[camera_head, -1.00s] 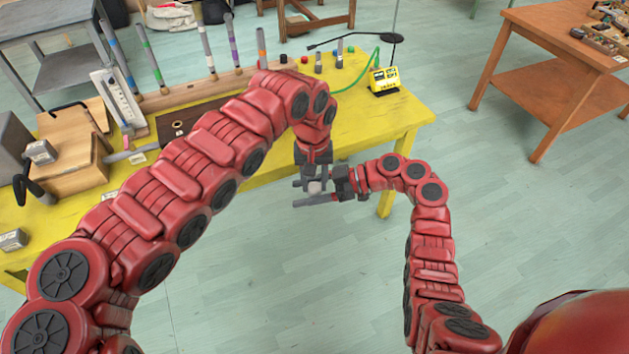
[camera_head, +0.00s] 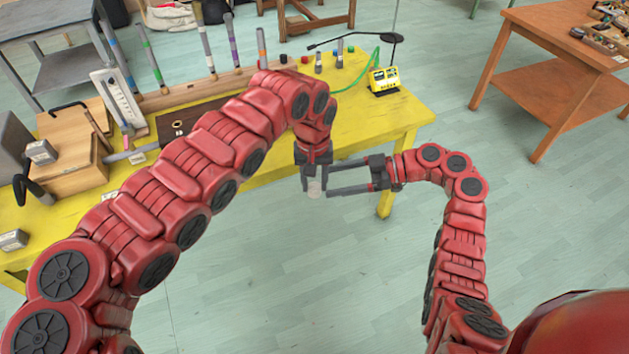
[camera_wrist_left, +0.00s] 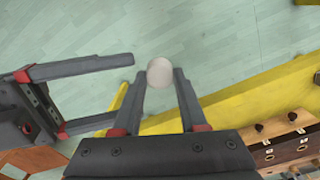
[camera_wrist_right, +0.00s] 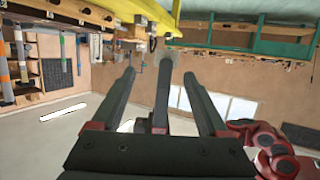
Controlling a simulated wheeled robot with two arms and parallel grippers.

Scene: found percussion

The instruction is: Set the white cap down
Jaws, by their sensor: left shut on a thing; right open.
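The white cap (camera_head: 314,188) is held between the fingertips of my left gripper (camera_head: 313,183), in the air just off the front edge of the yellow table (camera_head: 405,115). In the left wrist view the cap (camera_wrist_left: 161,72) shows as a pale round face between the two shut fingers. My right gripper (camera_head: 330,180) is open and empty, with its fingers pointing toward the cap from the right and apart from it. The right gripper also shows at the left of the left wrist view (camera_wrist_left: 125,90).
The yellow table carries a row of upright coloured tubes (camera_head: 206,48), a wooden box (camera_head: 75,150), a yellow device (camera_head: 384,79) and a lamp. Its front right corner is fairly clear. Open floor (camera_head: 330,270) lies below both grippers.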

